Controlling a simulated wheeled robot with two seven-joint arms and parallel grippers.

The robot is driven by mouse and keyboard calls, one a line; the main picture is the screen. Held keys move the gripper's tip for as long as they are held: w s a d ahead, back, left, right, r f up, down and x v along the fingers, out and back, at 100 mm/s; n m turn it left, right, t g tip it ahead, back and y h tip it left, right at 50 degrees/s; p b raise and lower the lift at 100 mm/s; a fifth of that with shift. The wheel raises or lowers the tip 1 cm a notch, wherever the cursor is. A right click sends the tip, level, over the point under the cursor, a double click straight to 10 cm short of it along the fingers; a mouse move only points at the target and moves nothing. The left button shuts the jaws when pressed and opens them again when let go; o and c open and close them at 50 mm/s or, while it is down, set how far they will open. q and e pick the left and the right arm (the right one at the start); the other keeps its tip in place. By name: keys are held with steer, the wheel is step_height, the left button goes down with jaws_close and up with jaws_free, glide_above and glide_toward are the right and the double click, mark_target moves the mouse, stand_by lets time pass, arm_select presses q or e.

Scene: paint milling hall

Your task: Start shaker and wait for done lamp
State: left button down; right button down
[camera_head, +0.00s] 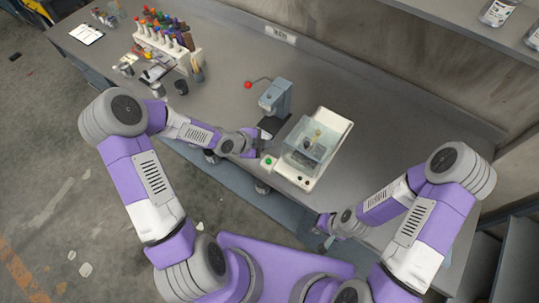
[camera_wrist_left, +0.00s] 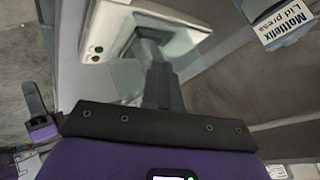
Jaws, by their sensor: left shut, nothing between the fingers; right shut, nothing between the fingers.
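The shaker is a white machine (camera_head: 333,131) with a clear-walled box on top, holding small items that are hard to make out. A green button (camera_head: 269,161) is on its front left corner. Two small round controls (camera_wrist_left: 96,53) show on its white panel in the left wrist view; I cannot tell which is a lamp or whether one is lit. My left gripper (camera_head: 262,150) is shut and empty, close to the shaker's left front corner; contact cannot be told. Its dark fingers (camera_wrist_left: 160,82) show in the left wrist view. My right gripper (camera_head: 324,232) is shut and empty near the bench's front edge.
A grey lid press (camera_head: 276,98) with a red-knobbed lever stands left of the shaker; its label (camera_wrist_left: 284,22) shows in the left wrist view. A rack of coloured bottles (camera_head: 165,45) and small cups stand further left. The bench right of the shaker (camera_head: 400,120) is clear.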

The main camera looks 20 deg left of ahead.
arm_select(q)
steer(key=shift+s, duration=0.1)
steer(key=shift+f, duration=0.1)
steer(key=b, duration=0.6)
glide_above(267, 162)
step_height(267, 162, down, 8)
steer(key=shift+r, duration=0.25)
steer(key=shift+f+b, duration=0.6)
steer(key=shift+b, duration=0.15)
steer(key=shift+s, duration=0.1)
stand_by(0.8)
steer(key=shift+f+b, duration=0.45)
steer(key=shift+b, duration=0.05)
